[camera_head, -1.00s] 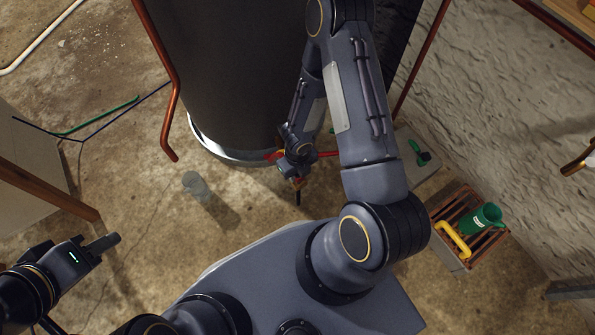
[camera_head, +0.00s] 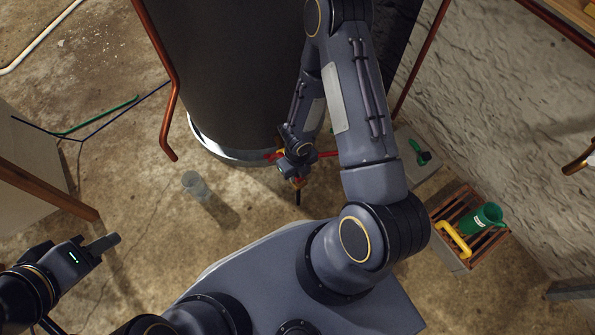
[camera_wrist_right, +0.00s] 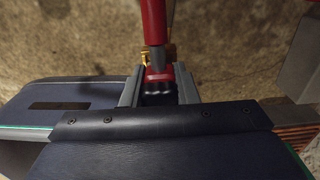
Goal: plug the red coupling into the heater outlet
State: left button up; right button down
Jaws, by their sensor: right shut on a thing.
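The heater appears to be the large dark cylinder (camera_head: 225,75) with a silver base rim, at the upper middle of the head view. My right gripper (camera_head: 297,180) is beside its lower right side. In the right wrist view this gripper (camera_wrist_right: 160,90) is shut on the red coupling (camera_wrist_right: 160,74), with a dark ribbed part between the jaws. A red tube (camera_wrist_right: 154,22) and a small brass fitting (camera_wrist_right: 146,58) show just beyond it. I cannot tell whether the coupling touches an outlet. My left gripper (camera_head: 103,244) is at lower left, away from the heater; its jaw opening is unclear.
A copper pipe (camera_head: 168,100) runs down left of the heater. A clear glass jar (camera_head: 195,184) stands on the floor. A rough wall (camera_head: 500,110) bounds the right side.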

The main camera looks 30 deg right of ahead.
jog(key=shift+f+b, duration=0.7)
jog(key=shift+f, duration=0.1)
jog(key=shift+r, duration=0.25)
jog(key=shift+r+p, duration=0.3)
jog(key=shift+p, duration=0.2)
jog(key=shift+f+b, duration=0.35)
jog(key=shift+b, duration=0.05)
dwell(1.7)
jog(key=shift+r, duration=0.25)
jog(key=shift+f, duration=0.45)
dwell(1.6)
jog(key=shift+r, duration=0.2)
jog(key=shift+r, duration=0.25)
jog(key=shift+f, duration=0.15)
dwell(1.5)
